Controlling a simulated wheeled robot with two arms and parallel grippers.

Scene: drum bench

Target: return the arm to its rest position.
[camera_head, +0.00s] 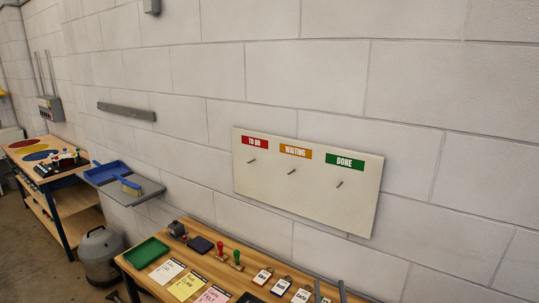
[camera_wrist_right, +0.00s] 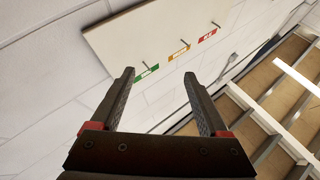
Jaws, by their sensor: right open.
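My right gripper (camera_head: 330,290) shows only as two dark fingertips at the bottom edge of the head view, in front of the near bench. The rest of that arm is out of the picture. In the right wrist view the gripper (camera_wrist_right: 159,75) is open, with nothing between its fingers. That view is tilted and looks past the fingers at the white wall board (camera_wrist_right: 135,38). My left gripper is in neither view.
The board (camera_head: 302,209) has TO DO, WAITING and DONE labels with bare pegs. Below it, the bench (camera_head: 146,275) holds a green tray (camera_head: 146,252), stamps, coloured cards and tags. A blue dustpan and brush (camera_head: 130,187) sit on a wall shelf. A grey bin (camera_head: 101,257) stands left.

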